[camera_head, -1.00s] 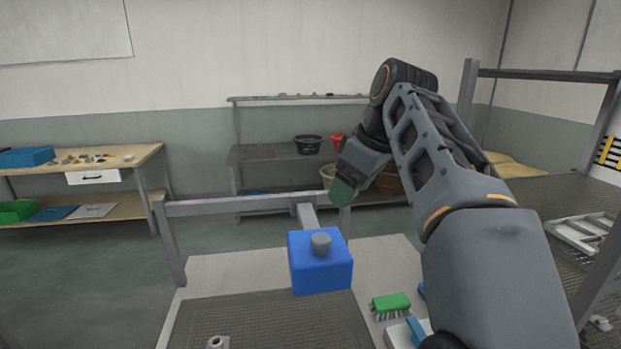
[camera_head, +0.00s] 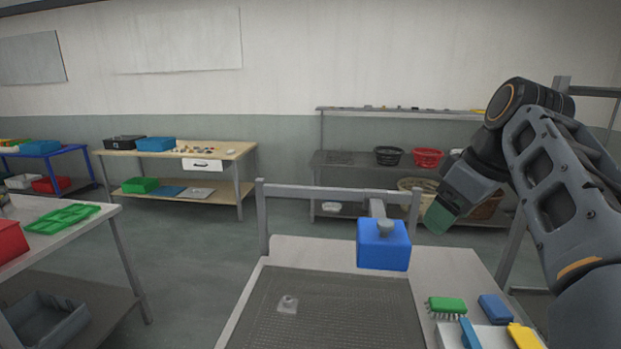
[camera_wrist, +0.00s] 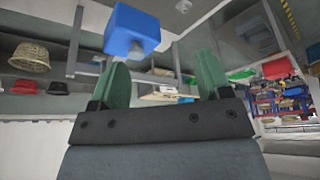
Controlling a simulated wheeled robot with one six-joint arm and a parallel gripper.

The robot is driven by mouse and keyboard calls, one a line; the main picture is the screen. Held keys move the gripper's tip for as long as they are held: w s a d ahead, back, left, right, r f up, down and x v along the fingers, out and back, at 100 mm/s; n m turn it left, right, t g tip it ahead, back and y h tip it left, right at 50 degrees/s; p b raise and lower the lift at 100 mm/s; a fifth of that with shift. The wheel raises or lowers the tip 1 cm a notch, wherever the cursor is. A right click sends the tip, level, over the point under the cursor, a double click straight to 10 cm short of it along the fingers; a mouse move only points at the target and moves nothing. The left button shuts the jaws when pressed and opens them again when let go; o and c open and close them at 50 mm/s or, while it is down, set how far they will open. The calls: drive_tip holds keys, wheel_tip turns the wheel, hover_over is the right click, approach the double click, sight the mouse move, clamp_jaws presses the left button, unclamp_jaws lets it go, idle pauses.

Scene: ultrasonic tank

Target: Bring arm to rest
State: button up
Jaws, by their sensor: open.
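My gripper (camera_head: 437,217) is raised in front of the shelf, to the right of the blue block and above the table's level. In the wrist view its two green fingers (camera_wrist: 160,85) stand wide apart with nothing between them. The arm is bent, with its elbow high at the right of the head view. The blue block (camera_head: 384,247) with a grey knob is at the back of the table with the dark mesh surface. It also shows in the wrist view (camera_wrist: 130,32), beyond the fingers.
The table (camera_head: 255,290) carries a small grey fitting (camera_head: 287,304), a green brush (camera_head: 447,305), a blue block-like item (camera_head: 495,308) and a yellow item (camera_head: 525,336). A shelf (camera_head: 345,161) with baskets stands behind. A workbench (camera_head: 227,152) is at the back left; open floor (camera_head: 190,270) lies between.

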wheel_tip(320, 180, down, 13)
drive_tip(key=w+d+m+h, duration=0.1)
drive_tip(key=m+h, duration=0.1)
drive_tip(key=m, duration=0.5)
drive_tip(key=s+a+f, duration=0.3)
drive_tip(key=s+f, duration=0.1)
drive_tip(key=f, duration=0.3)
drive_tip(key=s+a+f, duration=0.4)
drive_tip(key=s+f, duration=0.1)
drive_tip(key=f, duration=0.2)
drive_tip(key=shift+s+h, duration=0.3)
